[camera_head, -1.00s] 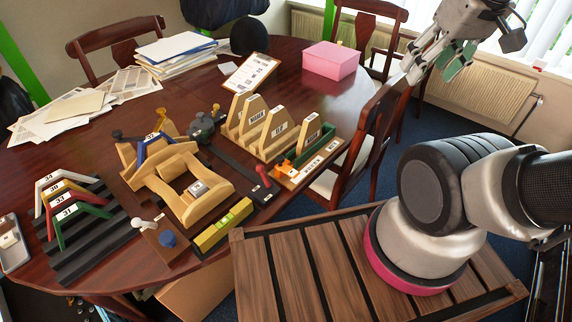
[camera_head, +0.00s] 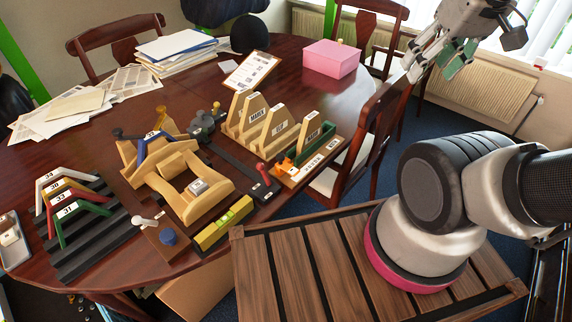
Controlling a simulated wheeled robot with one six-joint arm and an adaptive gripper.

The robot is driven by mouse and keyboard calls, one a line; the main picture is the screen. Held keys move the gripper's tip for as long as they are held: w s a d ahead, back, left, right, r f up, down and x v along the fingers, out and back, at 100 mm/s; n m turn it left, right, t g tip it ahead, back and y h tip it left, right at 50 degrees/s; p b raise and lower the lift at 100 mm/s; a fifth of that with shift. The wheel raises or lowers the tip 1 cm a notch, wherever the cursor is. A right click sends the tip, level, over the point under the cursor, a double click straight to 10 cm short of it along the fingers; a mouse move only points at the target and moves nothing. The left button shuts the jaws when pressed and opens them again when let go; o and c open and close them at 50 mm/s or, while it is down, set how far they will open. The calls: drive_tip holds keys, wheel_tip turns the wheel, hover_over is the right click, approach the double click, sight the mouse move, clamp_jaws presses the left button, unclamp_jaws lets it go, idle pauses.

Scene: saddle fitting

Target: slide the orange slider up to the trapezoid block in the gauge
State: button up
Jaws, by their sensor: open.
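The orange slider (camera_head: 287,167) sits at the left end of the gauge (camera_head: 322,162), a low wooden base with printed labels near the right edge of the table. A green trapezoid block (camera_head: 318,141) stands upright in the gauge, just behind and to the right of the slider. I cannot tell whether slider and block touch. My gripper (camera_head: 436,70) is open and empty at the upper right, raised beyond the table's edge and well away from the gauge.
Wooden holders with labelled slots (camera_head: 250,121) stand directly behind the gauge. A red-knobbed lever (camera_head: 262,170) is close on its left. A wooden saddle jig (camera_head: 200,201), a black rack (camera_head: 95,245) of coloured frames, a pink box (camera_head: 331,58) and a chair (camera_head: 372,130) are around.

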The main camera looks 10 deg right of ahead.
drive_tip(key=shift+a, duration=0.15)
drive_tip(key=c, duration=0.4)
drive_tip(key=n+g+h, duration=0.5)
drive_tip(key=n, duration=1.1)
approach(280, 155)
drive_tip(key=x, duration=0.8)
drive_tip(key=shift+f, duration=0.2)
drive_tip(key=shift+y, duration=0.3)
clamp_jaws()
